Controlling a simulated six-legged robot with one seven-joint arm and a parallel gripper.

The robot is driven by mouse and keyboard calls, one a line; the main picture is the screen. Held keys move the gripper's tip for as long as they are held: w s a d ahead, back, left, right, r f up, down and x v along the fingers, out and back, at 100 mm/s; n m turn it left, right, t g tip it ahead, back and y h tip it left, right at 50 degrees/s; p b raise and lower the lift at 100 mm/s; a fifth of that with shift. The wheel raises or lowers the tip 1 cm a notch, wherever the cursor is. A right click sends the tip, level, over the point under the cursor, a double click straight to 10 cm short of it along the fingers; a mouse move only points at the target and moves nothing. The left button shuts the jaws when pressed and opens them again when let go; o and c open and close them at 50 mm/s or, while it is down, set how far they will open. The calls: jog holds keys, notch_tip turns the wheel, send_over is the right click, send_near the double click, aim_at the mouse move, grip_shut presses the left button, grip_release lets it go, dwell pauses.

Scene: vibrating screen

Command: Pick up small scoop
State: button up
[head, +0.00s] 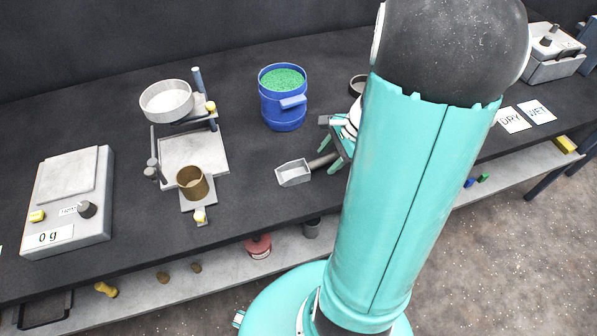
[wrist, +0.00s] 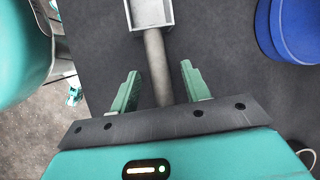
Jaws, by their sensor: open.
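The small scoop lies on the dark table, with a pale square metal pan (head: 293,173) and a dark grey-brown handle (head: 322,161) pointing right toward my gripper. In the wrist view the pan (wrist: 150,12) is at the top and the handle (wrist: 157,62) runs down between my fingers. My gripper (wrist: 157,82) is open, with one green finger on each side of the handle and a gap to both. In the head view my gripper (head: 333,148) is at the handle's end, partly hidden by my arm. I cannot tell its exact height above the table.
A blue bucket (head: 284,112) of green grains stands just behind the scoop. Left are a sieve stand with a white pan (head: 166,100), a brass cup (head: 195,184) and a scale (head: 66,205) reading 0 g. A dark round dish (head: 357,84) stands behind my gripper.

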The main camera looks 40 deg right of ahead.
grip_shut()
jog(key=shift+r, duration=0.2)
